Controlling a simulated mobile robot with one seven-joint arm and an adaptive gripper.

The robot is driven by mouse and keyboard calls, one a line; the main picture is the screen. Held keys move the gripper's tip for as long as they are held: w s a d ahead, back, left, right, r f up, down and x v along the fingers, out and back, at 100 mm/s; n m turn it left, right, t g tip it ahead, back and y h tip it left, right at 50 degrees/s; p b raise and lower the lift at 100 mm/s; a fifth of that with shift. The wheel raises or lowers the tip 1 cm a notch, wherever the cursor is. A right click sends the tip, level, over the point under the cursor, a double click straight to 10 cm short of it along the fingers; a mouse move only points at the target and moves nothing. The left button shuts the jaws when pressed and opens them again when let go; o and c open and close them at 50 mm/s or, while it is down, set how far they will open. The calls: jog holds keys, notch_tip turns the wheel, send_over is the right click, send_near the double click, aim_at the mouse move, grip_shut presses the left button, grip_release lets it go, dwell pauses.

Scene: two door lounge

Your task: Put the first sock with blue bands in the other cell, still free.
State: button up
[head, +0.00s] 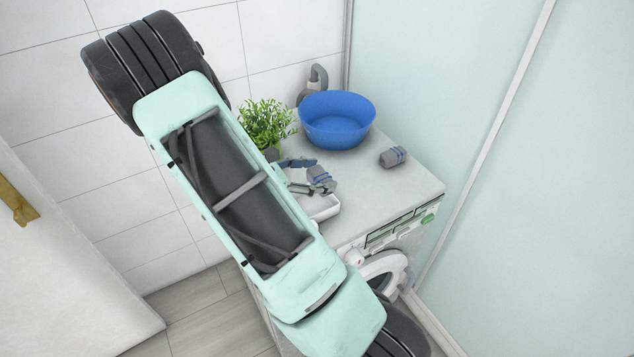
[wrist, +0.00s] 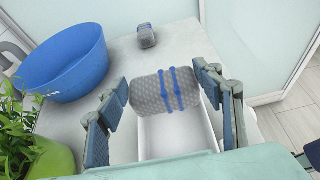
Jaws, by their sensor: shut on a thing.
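My gripper (head: 307,176) is shut on a rolled grey sock with blue bands (head: 321,179). In the wrist view the held sock (wrist: 150,95) lies crosswise between the two fingers (wrist: 161,88), above a white open box (wrist: 178,139). The box also shows in the head view (head: 325,209), partly hidden by my arm. Its cells and any dividers cannot be made out; the sock covers part of its inside. A second rolled grey sock with blue bands (head: 392,157) lies on the washing machine top, apart from the box; it shows in the wrist view too (wrist: 146,37).
A blue basin (head: 337,121) stands at the back of the washing machine top (head: 365,195). A green potted plant (head: 266,125) stands left of it, close to my arm. A grey object (head: 315,84) is behind the basin. A glass panel borders the right side.

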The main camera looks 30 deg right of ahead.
notch_tip(320, 180, down, 3)
jog(key=shift+w+d+f, duration=0.1)
jog(key=shift+w+d, duration=0.05)
jog(key=shift+f, duration=0.15)
jog(key=shift+f+b, duration=0.45)
jog(key=shift+f, duration=0.1)
jog(key=shift+f, duration=0.1)
jog(key=o, duration=1.1)
jog(key=shift+c, duration=0.2)
